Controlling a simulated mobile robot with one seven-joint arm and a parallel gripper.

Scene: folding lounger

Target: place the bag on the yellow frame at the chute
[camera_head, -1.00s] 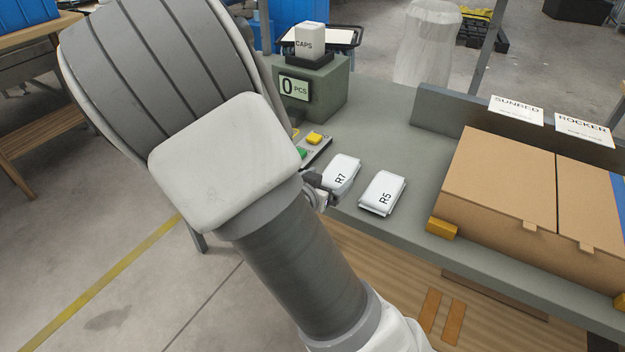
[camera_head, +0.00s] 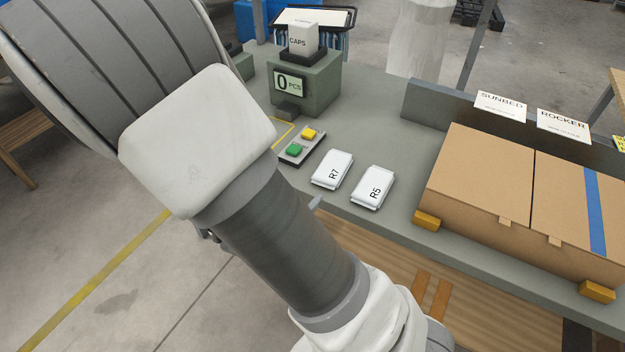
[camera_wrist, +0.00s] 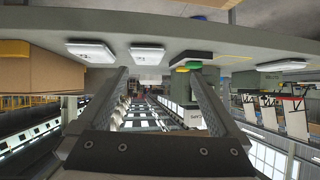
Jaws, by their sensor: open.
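Two flat white bags lie side by side near the front edge of the grey bench in the head view, R7 (camera_head: 332,169) and R5 (camera_head: 373,187). The yellow frame (camera_head: 284,134) is a thin outline on the bench, partly hidden by my arm, in front of the grey-green counter unit (camera_head: 305,88) reading 0 PCS. My gripper (camera_wrist: 158,88) shows open and empty in the upside-down wrist view, with R7 (camera_wrist: 147,54) and R5 (camera_wrist: 91,50) beyond its fingers. Another flat white item (camera_wrist: 283,65) lies to the right there. My arm hides most of the gripper in the head view.
A button box with green and yellow buttons (camera_head: 302,147) sits left of R7. Cardboard boxes (camera_head: 482,172) between yellow blocks stand at right, before a grey ledge with SUNBED (camera_head: 500,105) and ROCKER (camera_head: 563,124) cards. A CAPS box (camera_head: 303,40) tops the counter unit.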

